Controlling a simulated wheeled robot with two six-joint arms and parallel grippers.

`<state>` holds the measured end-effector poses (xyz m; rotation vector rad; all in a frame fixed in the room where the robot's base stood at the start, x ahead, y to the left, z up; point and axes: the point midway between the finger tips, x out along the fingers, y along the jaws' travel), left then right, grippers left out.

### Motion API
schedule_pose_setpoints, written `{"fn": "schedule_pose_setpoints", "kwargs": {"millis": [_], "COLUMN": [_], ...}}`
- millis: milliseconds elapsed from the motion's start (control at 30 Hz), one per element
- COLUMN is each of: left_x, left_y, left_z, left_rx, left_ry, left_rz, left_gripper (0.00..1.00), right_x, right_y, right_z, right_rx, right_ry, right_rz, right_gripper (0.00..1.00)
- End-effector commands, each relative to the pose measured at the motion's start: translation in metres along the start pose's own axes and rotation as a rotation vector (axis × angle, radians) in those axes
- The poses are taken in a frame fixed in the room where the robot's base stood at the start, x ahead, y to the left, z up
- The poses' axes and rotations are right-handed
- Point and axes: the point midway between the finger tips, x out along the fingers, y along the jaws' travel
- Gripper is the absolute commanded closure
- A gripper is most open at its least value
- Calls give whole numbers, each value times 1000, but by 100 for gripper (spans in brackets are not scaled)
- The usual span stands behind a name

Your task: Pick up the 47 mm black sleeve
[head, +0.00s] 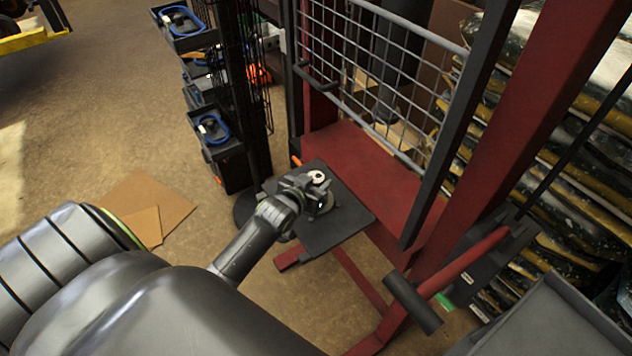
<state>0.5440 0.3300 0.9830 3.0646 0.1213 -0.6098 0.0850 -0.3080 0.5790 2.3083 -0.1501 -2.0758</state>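My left gripper (321,197) reaches in from the lower left and is over the dark flat plate (338,228) on the red lift. It is small in the head view, and I cannot tell whether its fingers are open or shut. A small pale round piece with a dark centre (317,177) shows at the gripper's far side. I cannot tell whether they touch. I cannot make out the 47 mm black sleeve; dark parts blend with the gripper and plate. My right gripper is out of view.
The red lift frame (470,220) with a wire mesh guard (385,75) stands behind and right of the plate. A black rack with trays (215,135) holding blue cables stands beyond it. Cardboard (150,205) lies on the floor at left. A grey bin (560,315) is at lower right.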

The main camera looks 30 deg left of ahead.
Motion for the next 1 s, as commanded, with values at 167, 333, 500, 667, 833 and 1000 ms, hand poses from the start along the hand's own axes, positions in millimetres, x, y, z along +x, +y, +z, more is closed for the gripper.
{"fn": "schedule_pose_setpoints", "kwargs": {"millis": [167,333,500,667,833,1000], "left_x": [0,0,0,-4,-14,-26], "left_y": [0,0,0,0,0,0], "left_z": [0,-2,-2,-12,-37,-66], "left_rx": [0,1,1,1,3,3], "left_ry": [0,4,4,7,10,10], "left_rz": [0,1,1,1,2,1], "left_gripper": [83,98,98,98,98,98], "right_x": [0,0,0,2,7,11], "right_y": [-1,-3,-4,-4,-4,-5], "right_z": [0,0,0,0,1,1], "right_rx": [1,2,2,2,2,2], "right_ry": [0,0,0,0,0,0], "right_rz": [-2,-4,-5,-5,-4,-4], "right_gripper": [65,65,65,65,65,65]}}
